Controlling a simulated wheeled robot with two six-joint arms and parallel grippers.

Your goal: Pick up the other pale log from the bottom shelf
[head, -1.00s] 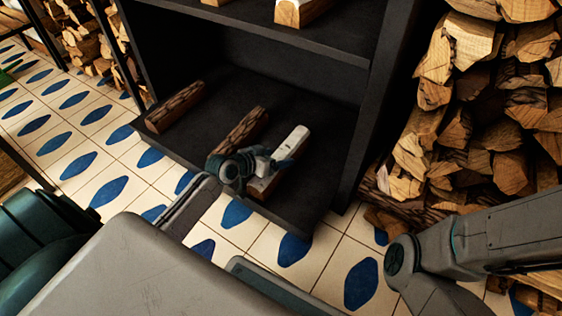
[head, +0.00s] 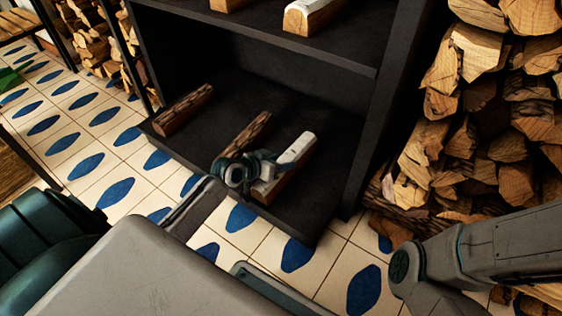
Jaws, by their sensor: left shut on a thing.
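A pale log (head: 296,149) with a whitish top lies on the bottom shelf (head: 306,200) of the dark rack, at the right of the logs there. My left gripper (head: 268,168) is shut on its near part, and the wrist hides some of the log. Two brown-barked logs lie on the same shelf: one (head: 250,134) just left of the gripper, the other (head: 183,108) at the far left. My right arm comes in from the lower right, but its gripper is out of view.
Two pale-ended logs (head: 307,17) lie on the shelf above, whose front edge (head: 290,50) overhangs the back of the bottom shelf. The rack's upright (head: 372,130) stands right of the held log. A tall stack of split firewood (head: 475,130) is at the right. Tiled floor lies in front.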

